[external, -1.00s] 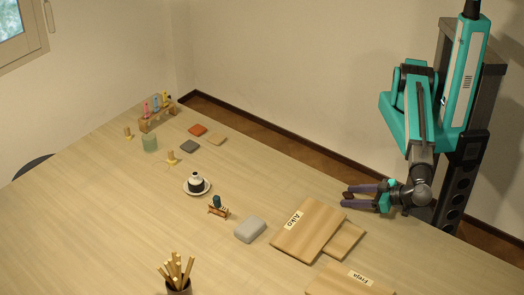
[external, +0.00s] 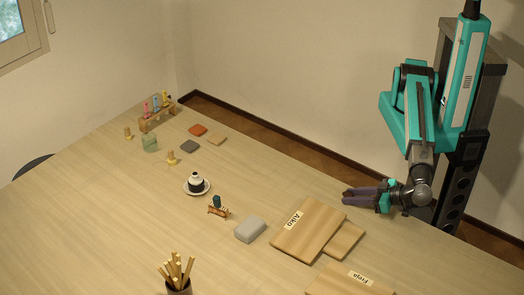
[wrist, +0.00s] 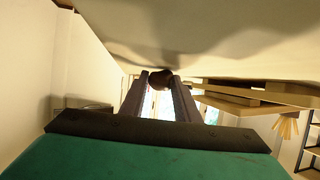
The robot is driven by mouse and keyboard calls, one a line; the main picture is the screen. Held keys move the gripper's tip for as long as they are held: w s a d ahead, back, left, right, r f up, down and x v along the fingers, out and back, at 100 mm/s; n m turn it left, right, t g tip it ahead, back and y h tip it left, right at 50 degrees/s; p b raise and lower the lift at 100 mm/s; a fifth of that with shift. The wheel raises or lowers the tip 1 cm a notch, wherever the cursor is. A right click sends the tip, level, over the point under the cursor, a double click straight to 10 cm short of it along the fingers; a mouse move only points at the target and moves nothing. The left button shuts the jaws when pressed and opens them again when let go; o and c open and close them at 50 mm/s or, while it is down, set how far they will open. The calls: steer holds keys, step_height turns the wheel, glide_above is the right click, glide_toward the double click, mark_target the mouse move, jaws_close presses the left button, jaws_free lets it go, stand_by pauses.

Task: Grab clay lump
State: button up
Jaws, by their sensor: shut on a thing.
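The clay lump (wrist: 160,77) is a small dark brown piece at the fingertips in the wrist view. My gripper (wrist: 160,82) is shut on it, with one finger at each side. In the external view my gripper (external: 349,194) is low at the table's right back edge, its fingers pointing left. There the lump is mostly hidden by the fingers. I cannot tell whether the lump still touches the table.
Stacked wooden boards, one labelled Aiko (external: 312,228), lie just left and in front of my gripper. Another board labelled Freja (external: 345,282) is at the front. A grey block (external: 250,229), a small cup on a saucer (external: 197,193) and a pot of sticks (external: 178,284) stand farther left.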

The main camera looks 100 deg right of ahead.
steer(key=shift+r, duration=0.1)
steer(key=shift+r+b, duration=1.55)
steer(key=shift+r, duration=3.35)
